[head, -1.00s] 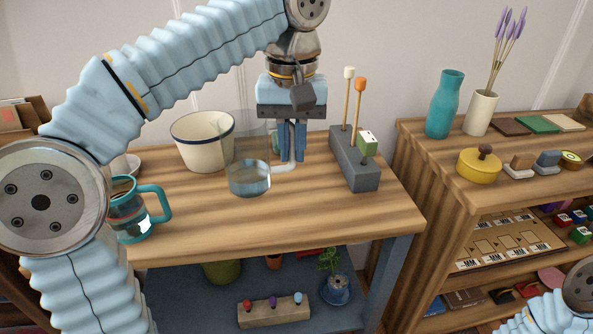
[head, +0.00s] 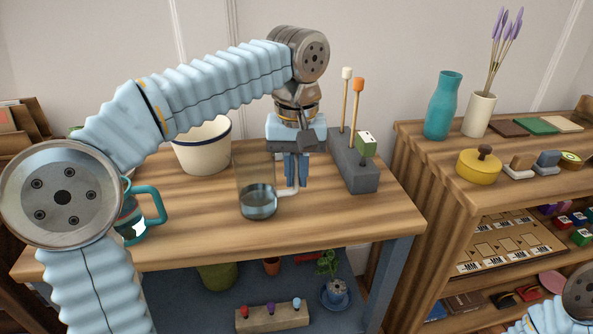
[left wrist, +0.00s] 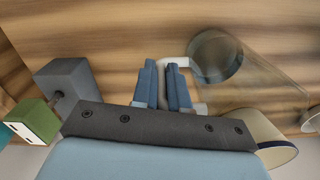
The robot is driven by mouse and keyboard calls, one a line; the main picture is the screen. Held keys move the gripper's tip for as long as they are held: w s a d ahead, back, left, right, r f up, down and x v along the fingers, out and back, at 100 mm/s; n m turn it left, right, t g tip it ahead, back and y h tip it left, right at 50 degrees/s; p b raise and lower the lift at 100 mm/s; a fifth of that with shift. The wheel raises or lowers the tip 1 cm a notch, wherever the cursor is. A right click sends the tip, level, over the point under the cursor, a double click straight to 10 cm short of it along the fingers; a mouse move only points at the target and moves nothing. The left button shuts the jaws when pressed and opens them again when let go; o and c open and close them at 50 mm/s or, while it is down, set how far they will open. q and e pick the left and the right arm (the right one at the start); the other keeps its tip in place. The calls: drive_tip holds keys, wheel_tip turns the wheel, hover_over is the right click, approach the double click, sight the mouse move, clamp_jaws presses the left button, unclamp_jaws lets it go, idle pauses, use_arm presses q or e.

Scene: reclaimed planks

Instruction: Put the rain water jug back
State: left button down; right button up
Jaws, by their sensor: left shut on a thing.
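My left gripper (head: 297,180) is shut on the white handle (head: 287,191) of a clear jug (head: 257,190), to the right of its body. The jug is upright, with some clear liquid at the bottom. It is low over the wooden table; I cannot tell whether its base touches. In the left wrist view the fingers (left wrist: 166,70) close on the white handle, and the clear jug (left wrist: 222,58) is to their right. A second jug with a teal handle (head: 151,211) stands at the table's left, partly hidden by my left arm. My right gripper is out of view.
A cream bucket (head: 203,150) stands behind the clear jug. A grey block (head: 352,165) with two upright sticks and a green cube is close on the right. The table front (head: 330,222) is clear. A shelf unit (head: 420,160) stands at right.

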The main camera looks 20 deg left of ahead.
use_arm(q)
drive_tip(key=c, duration=1.1)
unclamp_jaws()
drive_tip(key=shift+c, duration=0.2)
wheel_tip(320, 180, up, 12)
drive_tip(key=p, duration=0.4)
drive_tip(key=shift+r, duration=0.1)
